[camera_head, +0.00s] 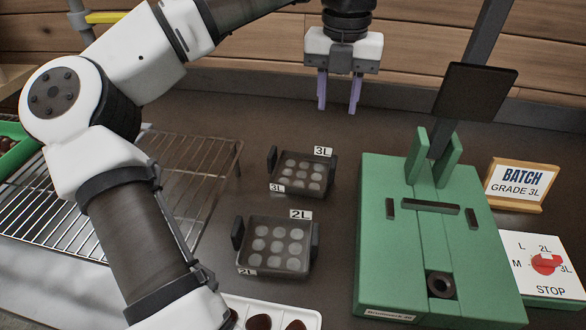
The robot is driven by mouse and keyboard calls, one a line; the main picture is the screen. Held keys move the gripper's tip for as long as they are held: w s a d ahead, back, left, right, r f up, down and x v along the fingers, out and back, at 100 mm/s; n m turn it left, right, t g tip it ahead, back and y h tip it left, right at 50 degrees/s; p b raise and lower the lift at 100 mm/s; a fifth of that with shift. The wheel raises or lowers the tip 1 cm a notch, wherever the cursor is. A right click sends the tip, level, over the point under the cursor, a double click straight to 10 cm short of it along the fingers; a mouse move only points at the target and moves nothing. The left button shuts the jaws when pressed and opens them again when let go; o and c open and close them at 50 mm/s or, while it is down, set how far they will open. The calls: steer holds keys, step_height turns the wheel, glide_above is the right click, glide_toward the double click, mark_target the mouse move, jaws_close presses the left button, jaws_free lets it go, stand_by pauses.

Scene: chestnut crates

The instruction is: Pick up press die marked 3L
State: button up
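The press die marked 3L (330,189) is a dark grey block with round light cavities, lying flat on the dark worktop. It has white 3L labels at its upper right and lower left corners and a dark handle at each side. My gripper (338,92) hangs above and behind it, with its two purple fingers pointing down and apart. Nothing shows between the fingers. A similar die marked 2L (307,268) lies in front of the 3L die, slightly to the left.
A green press (375,230) stands right of the dies. A wire rack (30,225) lies left, partly behind my arm. A BATCH GRADE 3L sign (520,182) and a dial panel (575,285) are far right. A white tray (270,306) is at the front.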

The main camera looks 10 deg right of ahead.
glide_above(334, 161)
steer(key=f, duration=0.8)
steer(key=shift+a+f, duration=0.25)
steer(key=shift+a, duration=0.05)
steer(key=shift+d+f, duration=0.15)
steer(key=shift+f, duration=1.2)
steer(key=shift+d+f, duration=0.15)
steer(key=shift+f, duration=1.15)
jaws_close()
